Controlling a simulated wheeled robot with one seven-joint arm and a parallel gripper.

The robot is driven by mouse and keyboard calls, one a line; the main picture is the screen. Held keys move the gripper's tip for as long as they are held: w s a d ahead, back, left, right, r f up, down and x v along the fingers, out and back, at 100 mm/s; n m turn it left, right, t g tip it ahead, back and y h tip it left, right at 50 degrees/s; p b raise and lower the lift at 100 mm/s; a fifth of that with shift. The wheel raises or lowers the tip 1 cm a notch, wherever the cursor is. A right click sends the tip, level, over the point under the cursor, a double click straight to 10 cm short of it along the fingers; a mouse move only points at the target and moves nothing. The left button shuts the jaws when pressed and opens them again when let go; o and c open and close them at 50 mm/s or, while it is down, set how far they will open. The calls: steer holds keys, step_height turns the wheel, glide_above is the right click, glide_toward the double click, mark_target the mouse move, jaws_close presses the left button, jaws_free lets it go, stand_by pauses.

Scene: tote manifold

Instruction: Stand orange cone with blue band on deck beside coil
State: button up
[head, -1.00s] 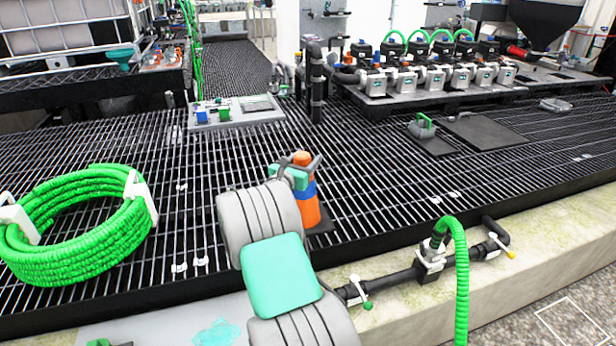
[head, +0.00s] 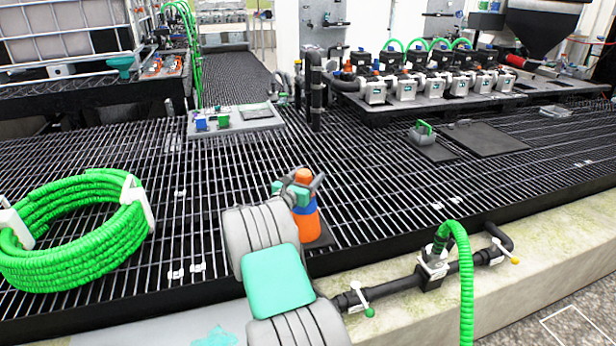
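The orange cone with the blue band (head: 306,226) is upright near the front edge of the deck (head: 390,190), right of centre in the head view. A dark flat square shows at its foot. My gripper (head: 298,188) is at the cone's upper part, with its fingers around it, and appears shut on it. My arm hides part of the cone's left side. I cannot tell whether the cone's foot touches the grating. The green coil (head: 75,240) lies on the deck at the far left, with white clips. Open grating separates it from the cone.
A grey plate with blue and green blocks (head: 235,119) lies behind. A black upright pipe (head: 316,90) stands behind the cone. A valve pipe (head: 400,288) and green hose (head: 466,275) run along the front ledge. A row of pumps (head: 440,83) stands at the back right.

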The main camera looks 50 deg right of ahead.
steer(key=shift+o, duration=0.9)
